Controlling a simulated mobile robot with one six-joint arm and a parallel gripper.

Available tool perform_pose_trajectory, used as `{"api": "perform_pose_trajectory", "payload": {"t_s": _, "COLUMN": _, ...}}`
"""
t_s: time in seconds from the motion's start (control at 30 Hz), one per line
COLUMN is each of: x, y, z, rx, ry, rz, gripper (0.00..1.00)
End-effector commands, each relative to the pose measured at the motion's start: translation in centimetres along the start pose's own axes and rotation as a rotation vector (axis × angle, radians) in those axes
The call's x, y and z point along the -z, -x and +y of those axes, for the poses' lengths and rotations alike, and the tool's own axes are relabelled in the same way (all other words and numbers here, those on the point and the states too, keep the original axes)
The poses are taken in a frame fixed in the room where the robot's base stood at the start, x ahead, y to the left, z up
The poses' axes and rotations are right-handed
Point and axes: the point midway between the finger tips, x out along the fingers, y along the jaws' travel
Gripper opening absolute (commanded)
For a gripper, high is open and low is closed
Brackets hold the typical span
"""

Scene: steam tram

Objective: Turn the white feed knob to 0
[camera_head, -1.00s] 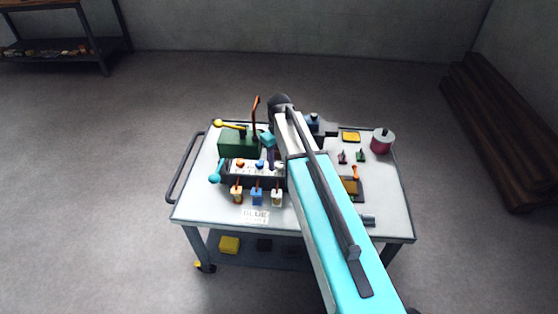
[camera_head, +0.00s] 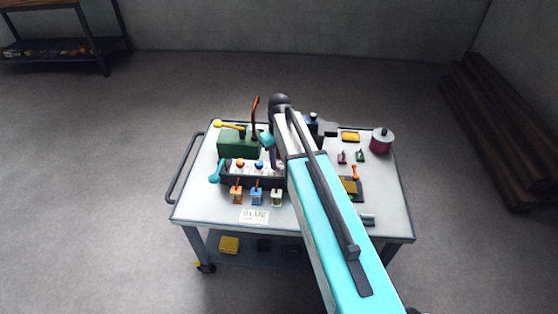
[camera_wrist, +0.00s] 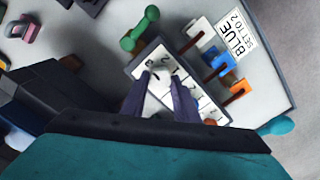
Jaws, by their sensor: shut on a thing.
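The control panel (camera_head: 232,180) stands at the front left of the cart top. Its orange knob (camera_head: 240,163) and blue knob (camera_head: 259,164) show in the head view. The white feed knob sits at the panel's right end, where my gripper and arm hide it in the head view. In the wrist view the dark fingers of my gripper (camera_wrist: 160,85) reach down to the panel's white face (camera_wrist: 206,108). They are shut on the white feed knob (camera_wrist: 159,84), which shows only in part between the tips. Its pointer and the number it points to cannot be made out.
Orange, blue and white tagged levers (camera_head: 257,197) stand along the panel's front edge. A teal-ended lever (camera_head: 216,172) and a green-ended lever (camera_wrist: 140,28) flank the panel. A green box (camera_head: 238,143) stands behind. A card reading BLUE SET TO 2 (camera_wrist: 240,38) lies in front.

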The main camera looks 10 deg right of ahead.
Motion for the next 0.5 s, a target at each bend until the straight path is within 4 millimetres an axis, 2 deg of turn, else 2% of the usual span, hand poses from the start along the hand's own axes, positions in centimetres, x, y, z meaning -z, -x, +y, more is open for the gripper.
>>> {"api": "perform_pose_trajectory", "payload": {"t_s": 0.5, "x": 0.05, "y": 0.19, "z": -0.02, "rx": 0.001, "ry": -0.375, "rz": 0.001, "gripper": 0.05}}
